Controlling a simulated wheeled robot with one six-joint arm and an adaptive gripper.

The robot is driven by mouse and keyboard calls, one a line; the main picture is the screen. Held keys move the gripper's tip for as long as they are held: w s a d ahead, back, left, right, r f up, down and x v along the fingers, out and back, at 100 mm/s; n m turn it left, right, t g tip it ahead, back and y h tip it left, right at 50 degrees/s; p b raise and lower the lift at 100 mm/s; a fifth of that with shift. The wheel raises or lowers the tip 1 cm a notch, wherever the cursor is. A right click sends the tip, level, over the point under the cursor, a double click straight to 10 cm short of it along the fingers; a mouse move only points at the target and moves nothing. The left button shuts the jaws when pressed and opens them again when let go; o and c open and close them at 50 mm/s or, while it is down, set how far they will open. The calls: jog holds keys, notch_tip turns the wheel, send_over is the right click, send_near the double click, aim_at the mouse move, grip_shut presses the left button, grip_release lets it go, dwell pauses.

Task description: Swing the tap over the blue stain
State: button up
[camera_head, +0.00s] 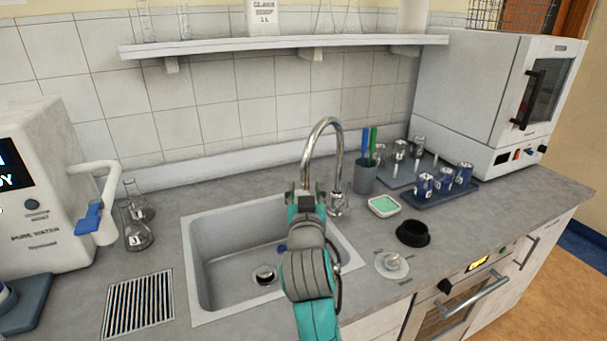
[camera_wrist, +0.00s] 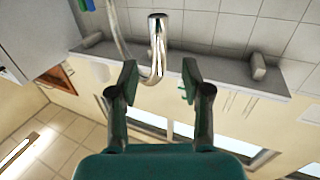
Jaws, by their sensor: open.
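The chrome gooseneck tap (camera_head: 338,160) stands at the back right rim of the sink (camera_head: 215,262). Its spout curves left and down to my gripper (camera_head: 305,192). In the wrist view the tap's pipe (camera_wrist: 157,45) reaches between the two fingers of my gripper (camera_wrist: 160,82), which is open with a gap on both sides of the pipe. The blue stain (camera_head: 282,248) is a small dark blue patch in the sink, just left of my arm and partly hidden by it. The spout's tip is hidden behind my gripper in the head view.
A cup with a blue and a green brush (camera_head: 365,178), a green sponge dish (camera_head: 383,206) and a black bowl (camera_head: 412,233) stand right of the tap. Glass flasks (camera_head: 138,232) and a water dispenser (camera_head: 45,190) stand left. A shelf (camera_head: 285,44) hangs above.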

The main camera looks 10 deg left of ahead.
aim_at(305, 177)
jog(key=w, duration=0.3)
jog(key=w+a, duration=0.1)
jog(key=w, duration=0.3)
jog(key=shift+w+a, duration=0.2)
jog(key=shift+w, duration=0.05)
grip_shut()
